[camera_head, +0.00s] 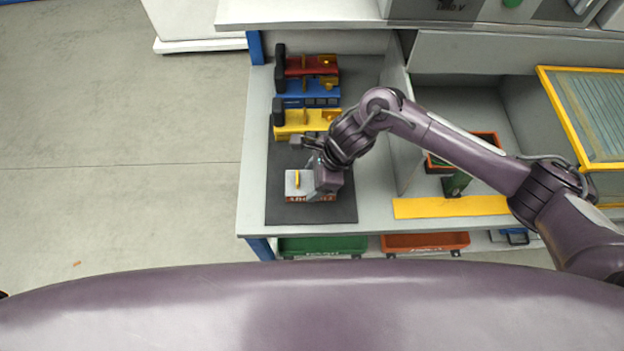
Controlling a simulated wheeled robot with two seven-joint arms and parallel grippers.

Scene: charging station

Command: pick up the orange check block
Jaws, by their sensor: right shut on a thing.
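A block with a pale grey top, a yellow upright piece and an orange-red lettered front (311,198) is at the front of the dark mat (284,212); I take it as the orange check block. My right gripper (314,175) comes in from the right and is shut on this block. The gripper and wrist cover the block's right side and part of its back. I cannot tell from this high view whether the block touches the mat. My left gripper is not in view.
Yellow (296,124), blue (295,88) and red (300,66) blocks stand in a row behind. A partition and a bay with an orange-rimmed bin (486,139) lie right. Green (322,244) and orange (425,241) bins sit below the bench's front edge. The mat's front is clear.

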